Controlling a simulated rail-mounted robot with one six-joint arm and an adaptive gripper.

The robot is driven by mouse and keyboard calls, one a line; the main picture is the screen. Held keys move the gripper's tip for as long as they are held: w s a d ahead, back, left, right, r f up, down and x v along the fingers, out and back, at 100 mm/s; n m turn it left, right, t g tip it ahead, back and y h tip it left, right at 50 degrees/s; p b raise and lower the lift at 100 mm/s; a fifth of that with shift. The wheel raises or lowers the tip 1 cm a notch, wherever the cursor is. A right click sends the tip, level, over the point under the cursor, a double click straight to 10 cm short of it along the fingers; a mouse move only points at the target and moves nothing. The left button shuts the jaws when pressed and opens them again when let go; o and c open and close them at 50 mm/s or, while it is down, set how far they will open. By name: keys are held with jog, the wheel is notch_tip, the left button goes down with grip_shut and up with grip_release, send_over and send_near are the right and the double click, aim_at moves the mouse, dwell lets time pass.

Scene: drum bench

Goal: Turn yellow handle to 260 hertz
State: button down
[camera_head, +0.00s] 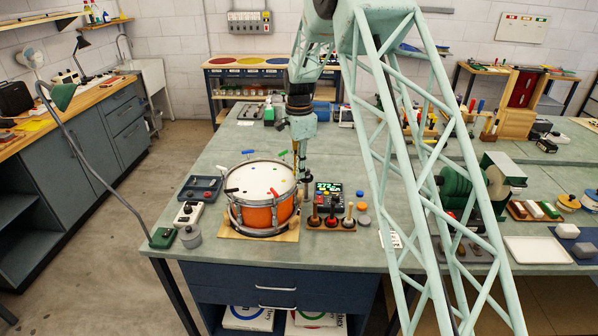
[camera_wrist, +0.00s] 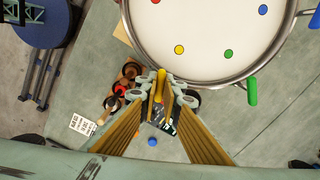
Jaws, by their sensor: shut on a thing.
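The orange drum (camera_head: 262,214) with a white head stands on a wooden board on the bench. In the wrist view, its head (camera_wrist: 205,35) fills the upper right and bears red, blue, yellow and green dots. The yellow handle (camera_wrist: 161,80) is upright at the drum's rim, by the yellow dot. My gripper (camera_wrist: 161,93) is shut on the yellow handle, with a finger on each side. In the head view my gripper (camera_head: 304,190) is at the drum's right side, and the yellow handle cannot be made out there. A display (camera_head: 328,187) with green digits is right of the drum; its number is unreadable.
A green handle (camera_wrist: 252,91) is on the rim to the right. A rack of mallets (camera_head: 331,218) stands close to the drum's right.

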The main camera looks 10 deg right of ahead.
jog(key=shift+n, duration=0.4)
jog(key=n, duration=0.3)
jog(key=shift+n, duration=2.3)
jog(key=c, duration=2.8)
grip_release()
jog(key=shift+r, duration=0.1)
notch_tip(320, 180, up, 12)
jog(key=shift+f, duration=0.1)
